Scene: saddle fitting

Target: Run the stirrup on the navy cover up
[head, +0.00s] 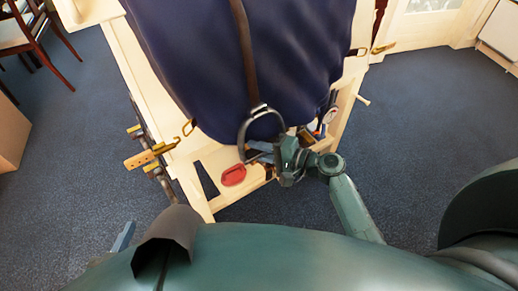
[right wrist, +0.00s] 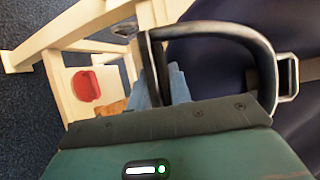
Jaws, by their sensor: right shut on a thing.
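The navy cover (head: 200,60) drapes over a wooden stand in the head view. A brown strap (head: 242,45) runs down its middle to the metal stirrup (head: 242,128), which hangs at the cover's lower edge. My right gripper (head: 280,158) is shut on the lower part of the stirrup. In the right wrist view the stirrup (right wrist: 235,32) curves from the gripper to its eye, where the strap (right wrist: 309,70) passes through. The fingertips and exact grip are partly hidden. A dark grey part at the lower left may be my left gripper (head: 165,240); its fingers cannot be made out.
The pale wooden stand (head: 128,70) has brass hooks at its sides. A red object (head: 233,175) lies on its lower shelf, with several small items near the right post. Chairs (head: 35,40) stand at upper left. Blue carpet (head: 440,110) is clear at right.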

